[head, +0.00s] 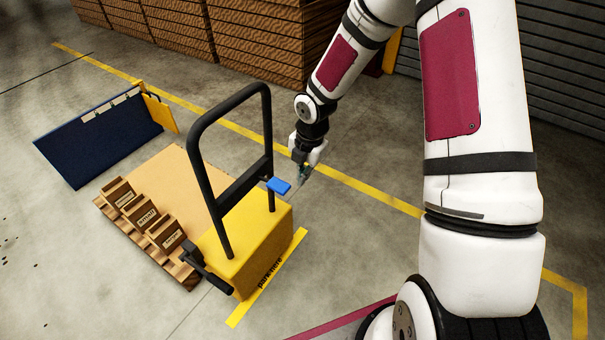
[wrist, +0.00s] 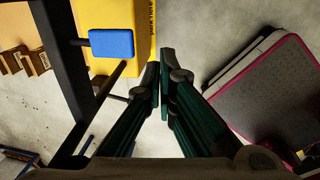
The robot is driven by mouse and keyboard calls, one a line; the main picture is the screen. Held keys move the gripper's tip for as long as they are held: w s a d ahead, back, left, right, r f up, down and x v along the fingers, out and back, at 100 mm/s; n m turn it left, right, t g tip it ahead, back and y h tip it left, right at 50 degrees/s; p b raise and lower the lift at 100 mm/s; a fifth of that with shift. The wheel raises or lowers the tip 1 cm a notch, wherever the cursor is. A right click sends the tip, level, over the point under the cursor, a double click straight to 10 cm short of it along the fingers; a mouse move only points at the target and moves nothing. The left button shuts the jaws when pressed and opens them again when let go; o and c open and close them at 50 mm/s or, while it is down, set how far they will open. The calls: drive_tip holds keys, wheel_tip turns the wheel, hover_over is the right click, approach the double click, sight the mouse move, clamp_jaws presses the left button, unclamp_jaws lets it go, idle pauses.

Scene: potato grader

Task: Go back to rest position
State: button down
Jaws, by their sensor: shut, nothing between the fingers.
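My gripper (head: 303,174) hangs at the end of my arm, just right of the black handle frame of a yellow cart in the head view. In the wrist view my gripper (wrist: 161,88) has its dark green fingers together at the tips, with nothing between them. The yellow cart (head: 250,240) has a black handle frame (head: 192,150) and a blue pad (head: 279,186) on it. The blue pad also shows in the wrist view (wrist: 112,43), left of my fingertips and apart from them.
A pallet (head: 180,175) with several small labelled wooden boxes (head: 146,217) lies left of the cart. A dark blue panel (head: 100,140) stands behind it. Stacked wooden crates (head: 255,45) line the back. A yellow floor line (head: 350,180) crosses open concrete.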

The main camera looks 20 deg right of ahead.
idle(0.4)
drive_tip(key=s+d+r+m+h+p, duration=0.1)
drive_tip(key=s+r+m, duration=0.3)
drive_tip(key=r, duration=0.5)
drive_tip(key=s+d+r+m+t+h+p, duration=0.1)
drive_tip(key=s+r+m, duration=0.3)
drive_tip(key=r, duration=0.4)
drive_tip(key=s+d+r+m+h+p, duration=0.1)
drive_tip(key=s+r+m, duration=0.25)
drive_tip(key=r, duration=0.55)
drive_tip(key=s+a+r+m+t+y+p, duration=0.1)
drive_tip(key=s+a+r+m, duration=0.1)
drive_tip(key=s+r+m, duration=0.4)
drive_tip(key=s+a+r+m+t+y+p, duration=0.1)
drive_tip(key=s+r+m, duration=0.5)
drive_tip(key=s, duration=0.8)
drive_tip(key=shift+a+m+p, duration=0.35)
drive_tip(key=shift+m+p, duration=0.3)
drive_tip(key=shift+m, duration=0.2)
